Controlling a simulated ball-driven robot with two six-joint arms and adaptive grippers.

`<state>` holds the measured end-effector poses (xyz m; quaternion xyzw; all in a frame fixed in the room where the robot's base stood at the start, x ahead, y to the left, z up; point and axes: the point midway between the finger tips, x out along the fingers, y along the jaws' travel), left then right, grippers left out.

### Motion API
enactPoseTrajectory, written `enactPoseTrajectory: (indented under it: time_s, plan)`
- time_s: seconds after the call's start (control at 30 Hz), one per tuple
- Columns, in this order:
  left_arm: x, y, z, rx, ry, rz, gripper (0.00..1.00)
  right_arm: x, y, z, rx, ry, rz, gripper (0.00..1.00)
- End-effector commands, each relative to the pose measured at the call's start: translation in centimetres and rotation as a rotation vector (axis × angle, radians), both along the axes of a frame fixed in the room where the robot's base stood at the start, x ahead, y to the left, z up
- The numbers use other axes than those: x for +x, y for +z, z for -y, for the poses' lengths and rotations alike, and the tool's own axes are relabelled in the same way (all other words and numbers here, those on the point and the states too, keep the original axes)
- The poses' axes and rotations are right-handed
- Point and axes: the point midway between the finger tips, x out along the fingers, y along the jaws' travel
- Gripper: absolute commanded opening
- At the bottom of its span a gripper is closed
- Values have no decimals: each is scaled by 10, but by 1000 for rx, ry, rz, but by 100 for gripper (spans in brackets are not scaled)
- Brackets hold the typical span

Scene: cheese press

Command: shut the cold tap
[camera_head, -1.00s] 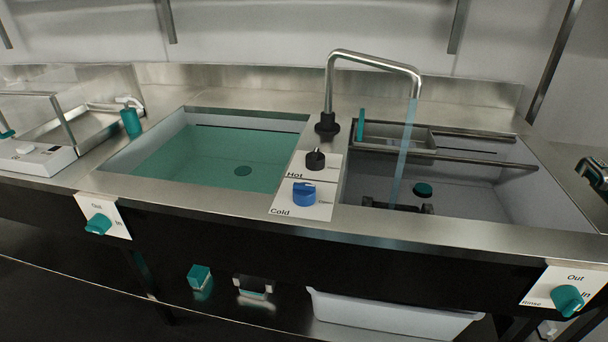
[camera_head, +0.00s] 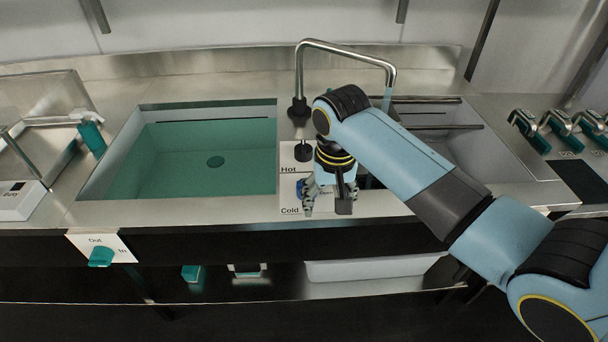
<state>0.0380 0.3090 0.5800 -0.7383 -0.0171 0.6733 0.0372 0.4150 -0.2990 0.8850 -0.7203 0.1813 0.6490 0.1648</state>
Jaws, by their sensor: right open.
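The cold tap is a blue knob (camera_head: 300,187) on a white plate marked Hot and Cold, between the two basins. Most of it is hidden behind my right gripper (camera_head: 325,207), which points down over the plate. The gripper's jaws are open, with fingers around or beside the knob; I cannot tell if they touch it. My left gripper is not in view.
The left basin (camera_head: 125,155) holds green water. My right arm covers much of the right basin (camera_head: 455,150). Several teal-handled items (camera_head: 530,128) lie at right.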

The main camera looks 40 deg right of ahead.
Motion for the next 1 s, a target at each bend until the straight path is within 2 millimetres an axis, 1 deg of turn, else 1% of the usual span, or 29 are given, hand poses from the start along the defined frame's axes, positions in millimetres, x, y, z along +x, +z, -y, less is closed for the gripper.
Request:
enactPoseTrajectory:
  time_s: [0.03, 0.17, 0.3, 0.4, 0.47, 0.57, 0.67, 0.9, 1.0]
  plan:
    - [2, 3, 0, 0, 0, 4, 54, 14, 10, 1, 6, -34, -5, 68]
    - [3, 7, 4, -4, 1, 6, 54, 41, 32, 3, 27, -132, -30, 68]
    - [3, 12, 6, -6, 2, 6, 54, 68, 58, 5, 45, -233, -57, 68]
    - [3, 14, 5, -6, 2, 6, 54, 81, 73, 6, 55, -290, -75, 68]
    - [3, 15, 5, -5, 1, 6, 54, 85, 77, 7, 59, -310, -84, 68]
    - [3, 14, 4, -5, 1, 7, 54, 86, 72, 6, 61, -320, -89, 68]
    - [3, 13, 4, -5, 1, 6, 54, 86, 56, 6, 61, -319, -89, 68]
    - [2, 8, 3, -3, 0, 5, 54, 85, 7, 6, 61, -318, -90, 68]
    - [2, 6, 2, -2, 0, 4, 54, 85, -10, 6, 60, -318, -88, 68]
